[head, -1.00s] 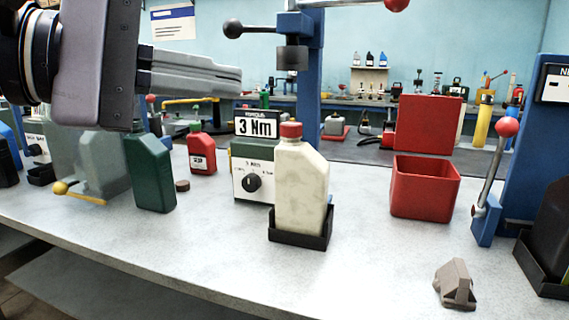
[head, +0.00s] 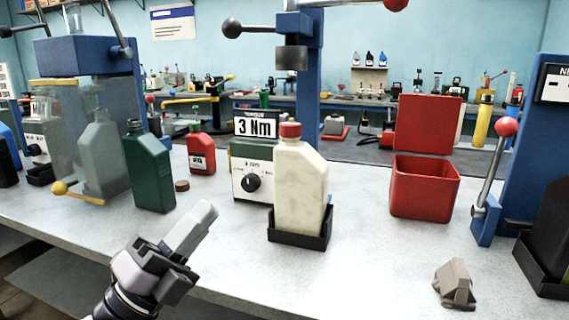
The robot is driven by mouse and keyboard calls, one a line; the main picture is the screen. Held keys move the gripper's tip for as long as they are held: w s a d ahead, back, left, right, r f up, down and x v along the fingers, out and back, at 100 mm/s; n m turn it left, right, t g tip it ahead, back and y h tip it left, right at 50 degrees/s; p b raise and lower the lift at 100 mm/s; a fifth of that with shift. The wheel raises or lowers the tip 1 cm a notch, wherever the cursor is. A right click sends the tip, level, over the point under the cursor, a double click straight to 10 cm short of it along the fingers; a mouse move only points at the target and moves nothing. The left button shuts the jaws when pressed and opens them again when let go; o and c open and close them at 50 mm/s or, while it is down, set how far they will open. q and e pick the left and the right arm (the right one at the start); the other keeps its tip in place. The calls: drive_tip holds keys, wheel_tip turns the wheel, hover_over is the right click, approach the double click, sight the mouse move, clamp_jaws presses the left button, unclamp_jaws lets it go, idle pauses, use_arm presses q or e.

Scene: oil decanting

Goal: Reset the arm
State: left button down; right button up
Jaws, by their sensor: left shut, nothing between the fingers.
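My left gripper (head: 207,212) shows at the lower left of the head view, at the table's front edge. Its fingers are together and empty, pointing up and to the right. It is apart from the bottles. A cream bottle with a red cap (head: 300,185) stands upright in a black holder (head: 299,238) to the right of the gripper. A dark green bottle without a visible cap (head: 149,172) stands behind the gripper, with a small brown cap (head: 182,186) lying beside it. My right gripper is not in view.
A torque unit reading 3 Nm (head: 252,172) stands behind the cream bottle. A red open bin (head: 424,190) and a grey-brown block (head: 455,284) are at right. A small red bottle (head: 201,152) and a clear-shielded blue press (head: 84,58) are at left. The front middle of the table (head: 370,270) is clear.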

use_arm(q)
drive_tip(key=s+a+f+n+g+y, duration=0.1)
drive_tip(key=s+a+f+n+y, duration=0.1)
drive_tip(key=f+n+y, duration=0.6)
drive_tip(key=s+a+f+n+y, duration=0.1)
drive_tip(key=a+f+n+y, duration=0.15)
drive_tip(key=f+n, duration=0.7)
drive_tip(key=s+a+f+n+g+y, duration=0.1)
drive_tip(key=s+a+f+n+y, duration=0.2)
drive_tip(key=f, duration=1)
drive_tip(key=s+f+n+g+y, duration=0.2)
drive_tip(key=s+f+n+g, duration=0.35)
drive_tip(key=s+f, duration=0.35)
wheel_tip(320, 180, up, 8)
drive_tip(key=s+a+p, duration=0.1)
drive_tip(key=p, duration=1.1)
drive_tip(key=shift+s+a+p, duration=0.15)
drive_tip(key=shift+a+p, duration=0.05)
drive_tip(key=shift+p, duration=0.2)
